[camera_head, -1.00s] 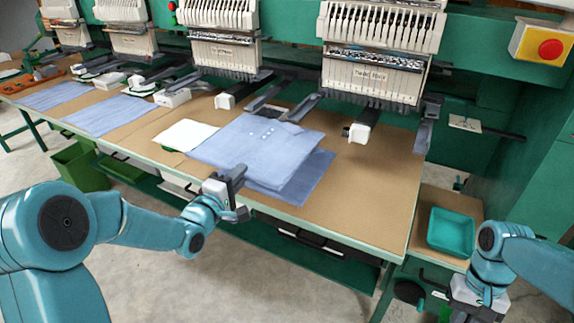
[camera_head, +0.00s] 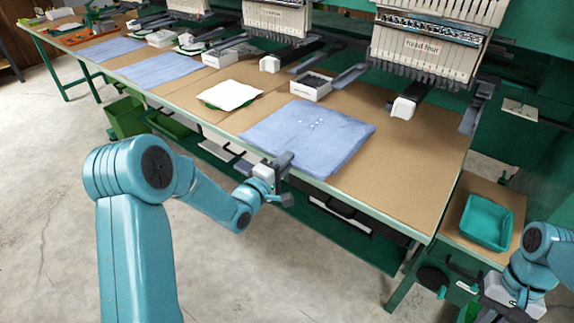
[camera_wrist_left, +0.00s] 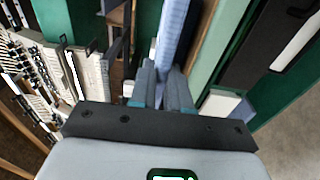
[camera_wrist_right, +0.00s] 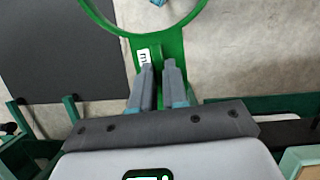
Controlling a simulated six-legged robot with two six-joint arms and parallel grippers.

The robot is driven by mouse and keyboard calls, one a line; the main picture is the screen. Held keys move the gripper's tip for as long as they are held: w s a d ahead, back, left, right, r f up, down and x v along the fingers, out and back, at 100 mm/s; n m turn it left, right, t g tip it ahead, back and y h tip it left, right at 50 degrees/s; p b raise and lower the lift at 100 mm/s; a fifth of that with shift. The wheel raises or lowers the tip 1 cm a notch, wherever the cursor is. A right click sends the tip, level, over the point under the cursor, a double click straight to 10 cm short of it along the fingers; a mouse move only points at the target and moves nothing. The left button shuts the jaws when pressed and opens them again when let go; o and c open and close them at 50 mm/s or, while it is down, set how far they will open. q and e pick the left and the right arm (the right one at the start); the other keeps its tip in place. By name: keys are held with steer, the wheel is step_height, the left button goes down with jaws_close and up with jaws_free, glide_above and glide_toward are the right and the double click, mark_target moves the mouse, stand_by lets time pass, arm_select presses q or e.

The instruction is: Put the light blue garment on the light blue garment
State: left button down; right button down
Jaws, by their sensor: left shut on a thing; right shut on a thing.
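A light blue garment (camera_head: 300,128) lies flat and folded on the table, with small pale dots on it. It covers nearly all of a second light blue garment beneath, so the lower one can hardly be told apart. My left gripper (camera_head: 280,165) is shut on the garment's near edge at the table front. In the left wrist view the fingers (camera_wrist_left: 165,78) close on the thin blue cloth (camera_wrist_left: 175,35). My right gripper (camera_wrist_right: 158,70) is shut on the tab of a green hoop (camera_wrist_right: 172,45) in the right wrist view.
Left of the garments lies a white cloth (camera_head: 230,95) on a green piece. More blue garments (camera_head: 158,68) lie further left. A teal tray (camera_head: 486,222) stands on a low shelf at right. Embroidery heads (camera_head: 425,55) overhang the table's back. Bare table shows right of the stack.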

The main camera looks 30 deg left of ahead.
arm_select(q)
steer(key=shift+f, duration=0.65)
steer(key=c, duration=1.4)
jaws_free()
steer(key=shift+w, duration=0.1)
steer(key=shift+r, duration=0.1)
